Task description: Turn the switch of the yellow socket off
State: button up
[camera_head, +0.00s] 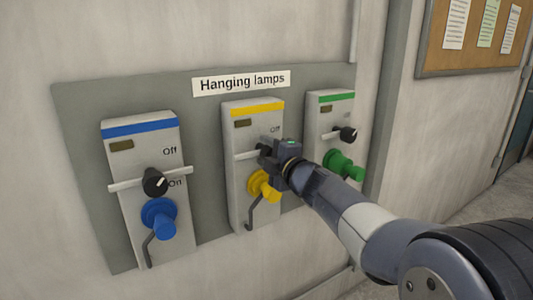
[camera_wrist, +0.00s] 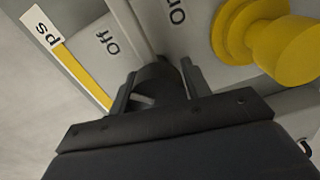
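The yellow socket (camera_head: 244,176) is a light grey box with a yellow band, hung on the wall between a blue and a green one. Its black switch knob (camera_wrist: 157,76) has a white mark and sits beside a pale bar, between the labels "Off" (camera_wrist: 112,42) and "On" (camera_wrist: 177,14). My gripper (camera_wrist: 157,84) is at the knob, with one finger on each side of it. I cannot tell whether the fingers press on it. In the head view my gripper (camera_head: 266,151) hides most of the knob. The yellow plug (camera_head: 263,187) is in the socket below.
The blue socket (camera_head: 136,140) is on the left and the green socket (camera_head: 325,115) close on the right, each with a knob and plug. A grey backing panel (camera_head: 204,190) carries them under a "Hanging lamps" sign (camera_head: 242,83). A cork board (camera_head: 430,50) hangs at the right.

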jog(key=o, duration=0.4)
jog(key=v, duration=1.1)
jog(key=shift+w, duration=0.15)
jog(key=x, duration=1)
jog(key=shift+w+a, duration=0.3)
jog(key=shift+s, duration=0.1)
